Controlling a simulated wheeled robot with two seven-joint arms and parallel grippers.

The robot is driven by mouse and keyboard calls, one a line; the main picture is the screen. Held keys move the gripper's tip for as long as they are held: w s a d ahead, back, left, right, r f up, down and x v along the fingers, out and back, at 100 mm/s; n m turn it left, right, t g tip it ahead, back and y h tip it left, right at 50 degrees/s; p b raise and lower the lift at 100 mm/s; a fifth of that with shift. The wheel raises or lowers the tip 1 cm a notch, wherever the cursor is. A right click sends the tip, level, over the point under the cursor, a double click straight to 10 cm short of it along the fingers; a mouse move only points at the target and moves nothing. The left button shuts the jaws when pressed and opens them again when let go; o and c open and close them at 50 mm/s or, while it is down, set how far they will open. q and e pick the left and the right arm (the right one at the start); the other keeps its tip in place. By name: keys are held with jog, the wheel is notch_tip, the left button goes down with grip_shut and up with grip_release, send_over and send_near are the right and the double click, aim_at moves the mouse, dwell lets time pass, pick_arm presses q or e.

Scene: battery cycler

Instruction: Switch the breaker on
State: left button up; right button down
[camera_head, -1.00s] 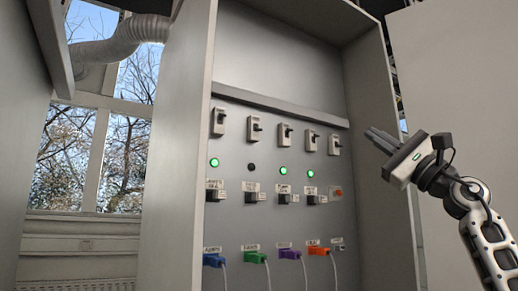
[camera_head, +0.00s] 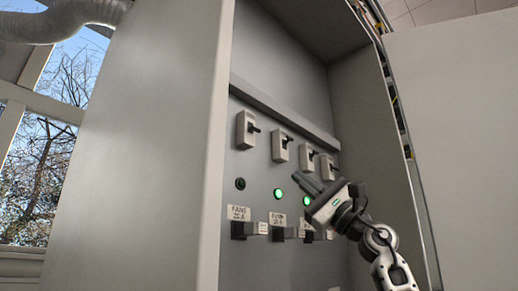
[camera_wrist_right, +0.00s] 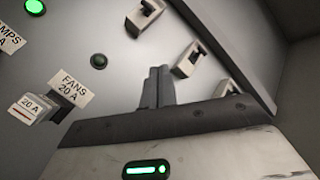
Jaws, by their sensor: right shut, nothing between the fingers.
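A row of pale breakers with dark levers is on the grey panel. The leftmost breaker in the head view (camera_head: 246,130) stands above a dark indicator (camera_head: 240,184) and a FANS 20 A label (camera_head: 239,213). The other breakers there, such as this one (camera_head: 281,146), have levers whose positions I cannot tell. In the wrist view the dark indicator (camera_wrist_right: 98,61) and FANS label (camera_wrist_right: 75,89) are left of my fingers, and a breaker (camera_wrist_right: 145,17) is above them. My right gripper (camera_head: 299,184) is shut and empty, in front of the panel below the right-hand breakers; contact is not visible.
Green indicators (camera_head: 278,193) are lit to the right of the dark one. Small dark blocks (camera_head: 239,231) sit below the labels. A ledge (camera_head: 280,108) runs above the breakers. The cabinet's left wall (camera_head: 150,150) and right wall (camera_head: 373,140) flank the panel.

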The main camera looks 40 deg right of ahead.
aim_at(254, 129)
pick_arm(q)
jog(key=p, duration=0.2)
jog(key=r+p, duration=0.1)
jog(key=p, duration=0.2)
jog(key=shift+s+a+r+m+g+y, duration=0.15)
jog(key=shift+a+r+m+g+y, duration=0.15)
jog(key=shift+a, duration=0.05)
pick_arm(e)
jog(key=w+a+r, duration=0.4)
jog(key=a+r, duration=0.1)
jog(key=r, duration=0.4)
jog(key=shift+w+a, duration=0.35)
jog(key=shift+a, duration=0.05)
pick_arm(q)
jog(key=shift+r, duration=0.3)
pick_arm(e)
jog(key=shift+s, duration=0.1)
pick_arm(q)
jog(key=shift+s+a+f+p, duration=0.15)
jog(key=shift+s+p, duration=0.1)
jog(key=shift+p, duration=0.5)
pick_arm(e)
jog(key=shift+s+r, duration=0.2)
jog(key=shift+r, duration=0.1)
